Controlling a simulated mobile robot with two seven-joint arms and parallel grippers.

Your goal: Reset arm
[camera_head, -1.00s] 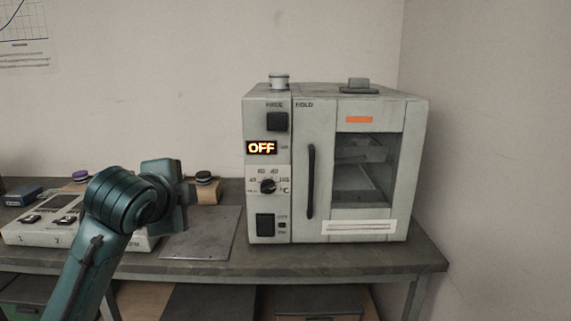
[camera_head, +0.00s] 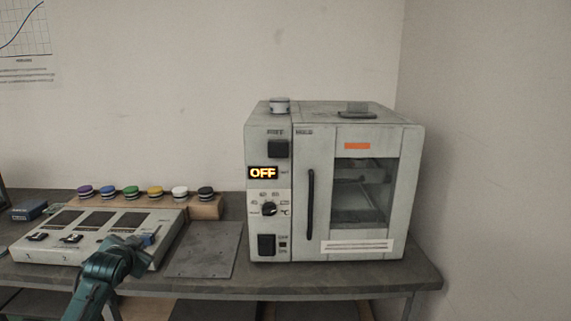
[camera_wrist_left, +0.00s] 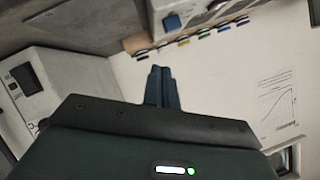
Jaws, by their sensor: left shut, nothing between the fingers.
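My left gripper (camera_head: 148,240) is low at the left in the head view, in front of the right end of the white panel device. In the left wrist view the two fingers of my left gripper (camera_wrist_left: 161,72) are together with nothing between them. The oven (camera_head: 335,185) stands on the bench to the right of the gripper, well apart from it. Its door is closed and its display (camera_head: 263,173) reads OFF. The oven also shows at the left of the wrist view (camera_wrist_left: 60,75). My right gripper is not in view.
The white panel device (camera_head: 60,253) lies on the bench (camera_head: 330,278). Behind it, a wooden rack (camera_head: 206,208) holds several coloured caps. A flat grey plate (camera_head: 205,250) lies between the panel and the oven. A small blue box (camera_head: 30,210) sits at far left.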

